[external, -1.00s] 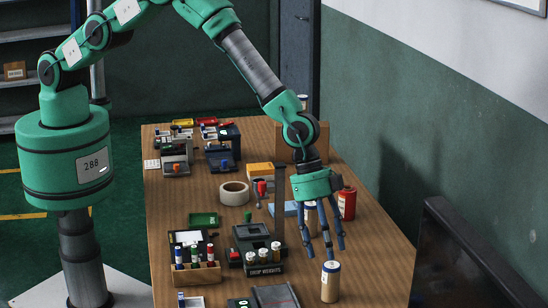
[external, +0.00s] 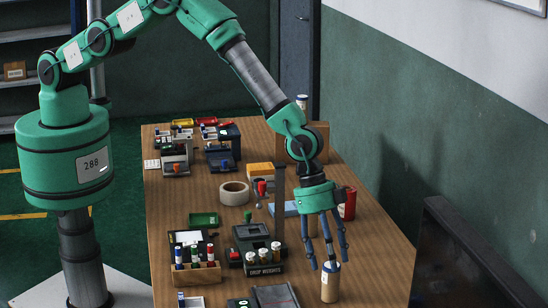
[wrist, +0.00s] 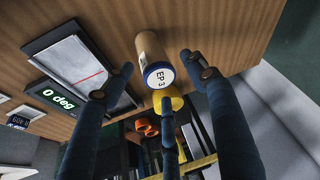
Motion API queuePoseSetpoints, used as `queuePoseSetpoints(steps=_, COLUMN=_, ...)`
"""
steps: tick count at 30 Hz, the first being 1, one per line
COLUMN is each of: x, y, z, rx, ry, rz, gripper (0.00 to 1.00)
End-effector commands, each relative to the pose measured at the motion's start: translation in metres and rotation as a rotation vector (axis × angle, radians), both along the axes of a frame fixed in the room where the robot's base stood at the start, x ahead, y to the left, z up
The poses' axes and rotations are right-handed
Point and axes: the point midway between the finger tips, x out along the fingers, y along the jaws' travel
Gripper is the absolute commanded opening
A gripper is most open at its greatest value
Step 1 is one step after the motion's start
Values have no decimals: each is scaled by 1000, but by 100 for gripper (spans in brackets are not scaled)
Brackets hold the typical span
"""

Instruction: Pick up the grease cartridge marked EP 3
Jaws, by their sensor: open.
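The grease cartridge marked EP 3 (wrist: 155,62) is a tan cylinder with a blue-rimmed white end that bears the label in the wrist view. In the external view the cartridge (external: 330,286) stands upright near the table's front right. My gripper (external: 328,258) hangs just above it, fingers pointing down and spread. In the wrist view my gripper's dark blue fingers (wrist: 160,92) are apart around the cartridge's end, with nothing held. I cannot tell whether any finger touches it.
A display reading 0 deg (wrist: 58,97) and a grey tray (external: 275,296) lie left of the cartridge. A DROP WEIGHTS rack (external: 264,268) stands farther left. A red canister (external: 348,205) is behind my gripper. The wooden table (external: 375,250) is bare to the right.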

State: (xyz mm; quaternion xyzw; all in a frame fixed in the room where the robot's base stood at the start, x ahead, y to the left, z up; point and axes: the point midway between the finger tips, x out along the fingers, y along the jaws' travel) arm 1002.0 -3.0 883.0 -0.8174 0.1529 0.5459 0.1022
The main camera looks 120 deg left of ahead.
Motion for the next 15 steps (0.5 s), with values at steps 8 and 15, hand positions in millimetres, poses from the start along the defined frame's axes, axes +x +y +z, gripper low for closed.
queuePoseSetpoints(steps=8, x=8, y=-3, z=-20, rx=0, ry=1, rz=0, gripper=57)
queuePoseSetpoints(steps=15, x=9, y=-4, z=-25, rx=0, ry=0, rz=0, gripper=57)
